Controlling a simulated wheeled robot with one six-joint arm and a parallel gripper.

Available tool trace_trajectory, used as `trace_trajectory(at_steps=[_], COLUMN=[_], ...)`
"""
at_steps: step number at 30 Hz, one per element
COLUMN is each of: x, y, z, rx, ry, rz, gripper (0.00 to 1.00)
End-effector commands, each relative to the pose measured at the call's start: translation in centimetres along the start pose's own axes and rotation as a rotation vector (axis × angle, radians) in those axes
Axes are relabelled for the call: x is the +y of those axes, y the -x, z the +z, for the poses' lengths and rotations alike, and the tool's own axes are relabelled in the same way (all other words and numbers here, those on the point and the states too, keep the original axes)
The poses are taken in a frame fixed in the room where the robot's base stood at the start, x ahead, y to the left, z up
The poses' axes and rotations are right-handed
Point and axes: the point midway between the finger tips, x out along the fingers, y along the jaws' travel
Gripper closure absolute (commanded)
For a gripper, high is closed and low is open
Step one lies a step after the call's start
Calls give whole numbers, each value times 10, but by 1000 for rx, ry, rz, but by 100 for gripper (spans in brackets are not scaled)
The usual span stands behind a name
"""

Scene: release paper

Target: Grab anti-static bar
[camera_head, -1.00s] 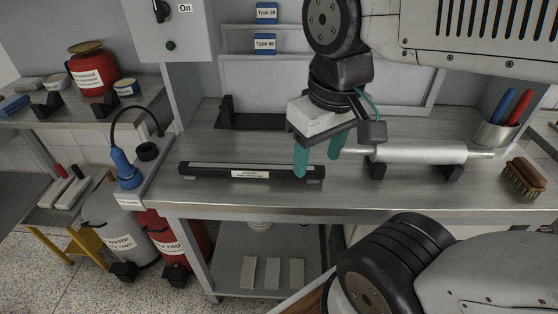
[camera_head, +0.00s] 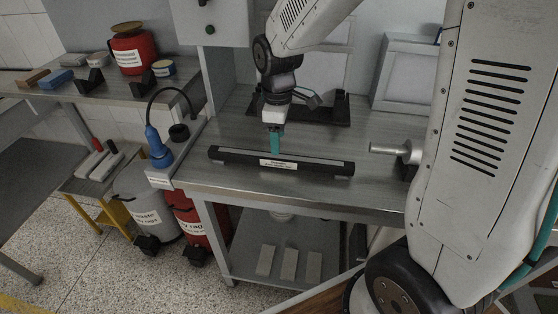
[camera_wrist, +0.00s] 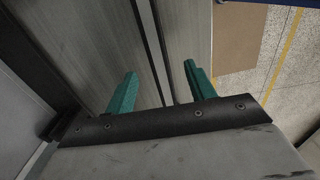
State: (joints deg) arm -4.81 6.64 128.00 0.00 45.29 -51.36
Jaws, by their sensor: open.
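The anti-static bar (camera_head: 310,166) is a long black bar with a white label. It lies along the front part of the metal workbench. My gripper (camera_head: 275,150) points down over the bar, a little left of its middle. In the head view its teal fingers overlap, and contact cannot be told. In the wrist view my gripper (camera_wrist: 160,90) is open with its two teal fingers apart. A narrow dark and pale strip, apparently the bar (camera_wrist: 155,40), runs between them. The gripper holds nothing.
The workbench (camera_head: 230,192) has bare room around the bar. A black rack (camera_head: 335,108) stands behind it. A silver cylinder (camera_head: 388,149) lies to the right, partly hidden by my arm. A blue bottle-shaped tool (camera_head: 157,146) stands left, near a side shelf (camera_head: 112,98).

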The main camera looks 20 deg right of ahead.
Motion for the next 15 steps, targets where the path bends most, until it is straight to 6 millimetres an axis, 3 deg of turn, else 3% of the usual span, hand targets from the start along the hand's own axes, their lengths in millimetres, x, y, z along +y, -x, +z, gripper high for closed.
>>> trace_trajectory(at_steps=[15], x=[4], y=[-67], z=[4], rx=[-3], ry=[3], rz=[-3], gripper=[45])
